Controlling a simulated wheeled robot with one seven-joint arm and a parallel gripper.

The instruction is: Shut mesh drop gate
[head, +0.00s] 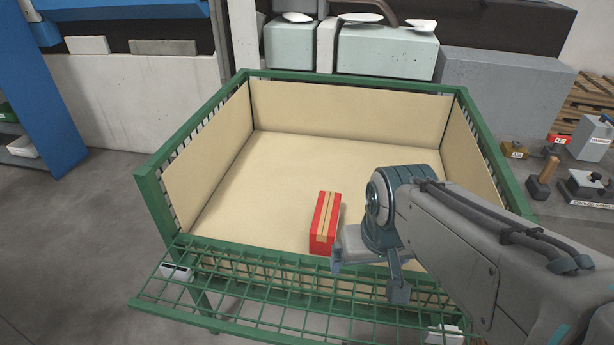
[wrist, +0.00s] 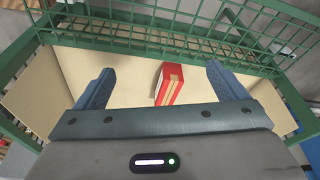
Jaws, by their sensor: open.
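The mesh drop gate (head: 240,303) is a green wire panel along the front of a green-framed crate (head: 152,200). It is lowered outward from the front side, leaving that side's upper part open. In the wrist view the green mesh (wrist: 190,38) runs across the top. My gripper (head: 369,272) hangs over the crate's front edge, to the right of a red box. In the wrist view my gripper (wrist: 160,72) has its two blue-grey fingers wide apart with nothing held. The fingers show apart from the mesh. The gate's right part is partly hidden by my arm.
The red box (head: 324,222) with a tan stripe lies on the crate's beige floor, near the front. A low table (head: 590,222) with tools stands at the right. A blue post (head: 50,100) stands at the left. The grey floor left of the crate is clear.

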